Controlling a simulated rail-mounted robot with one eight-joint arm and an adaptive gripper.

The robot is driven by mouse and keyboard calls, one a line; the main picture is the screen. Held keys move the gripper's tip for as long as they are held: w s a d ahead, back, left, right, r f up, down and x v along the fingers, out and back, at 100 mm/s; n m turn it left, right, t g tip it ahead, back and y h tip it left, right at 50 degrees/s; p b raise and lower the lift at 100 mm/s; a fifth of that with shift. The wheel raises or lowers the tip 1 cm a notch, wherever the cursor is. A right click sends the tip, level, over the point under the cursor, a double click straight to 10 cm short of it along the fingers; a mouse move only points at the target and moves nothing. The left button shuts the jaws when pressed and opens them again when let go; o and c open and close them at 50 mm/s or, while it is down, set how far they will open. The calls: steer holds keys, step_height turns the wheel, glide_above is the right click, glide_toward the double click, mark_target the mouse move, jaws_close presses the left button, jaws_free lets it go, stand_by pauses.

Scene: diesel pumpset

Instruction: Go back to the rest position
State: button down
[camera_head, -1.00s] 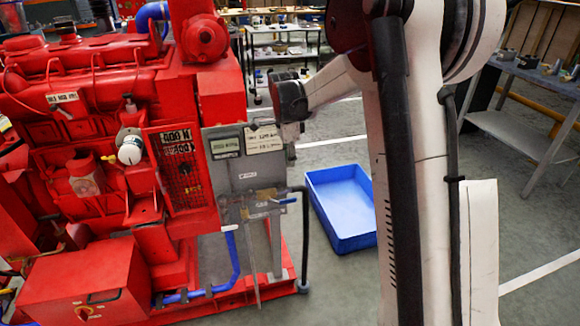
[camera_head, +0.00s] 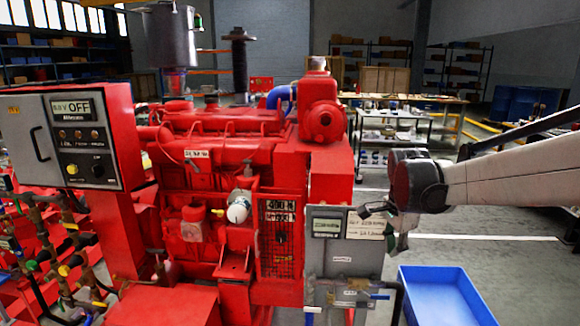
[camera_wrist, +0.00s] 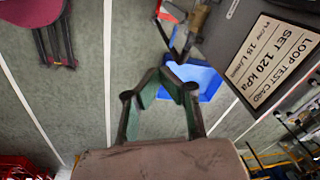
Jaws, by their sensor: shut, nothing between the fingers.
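My gripper (camera_head: 396,240) hangs below my wrist at the right edge of the grey panel (camera_head: 343,262), in front of the pumpset. In the wrist view its green fingers (camera_wrist: 161,76) are closed together with nothing between them. My arm reaches in from the right side of the head view. The panel carries a white test card (camera_head: 366,225), and the card shows large in the wrist view (camera_wrist: 276,62). Whether the gripper touches the panel cannot be told; the fingertips are small and dark in the head view.
The red diesel engine (camera_head: 225,150) fills the middle left, with a control box (camera_head: 75,135) reading OFF beside it. A blue tray (camera_head: 445,300) lies on the floor at lower right. A bench (camera_head: 400,130) stands behind. Grey floor is open to the right.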

steer(key=s+a+r+n+t, duration=0.1)
steer(key=s+a+n+t, duration=0.1)
steer(key=s+n, duration=0.5)
steer(key=s+a+r+n+t, duration=0.1)
steer(key=s+a+n+t, duration=0.2)
steer(key=s, duration=1.6)
steer(key=a+n, duration=0.1)
steer(key=n, duration=0.3)
steer(key=shift+a+r+n+t+y, duration=0.15)
steer(key=shift+a+n+t+y, duration=0.15)
steer(key=shift+y, duration=0.1)
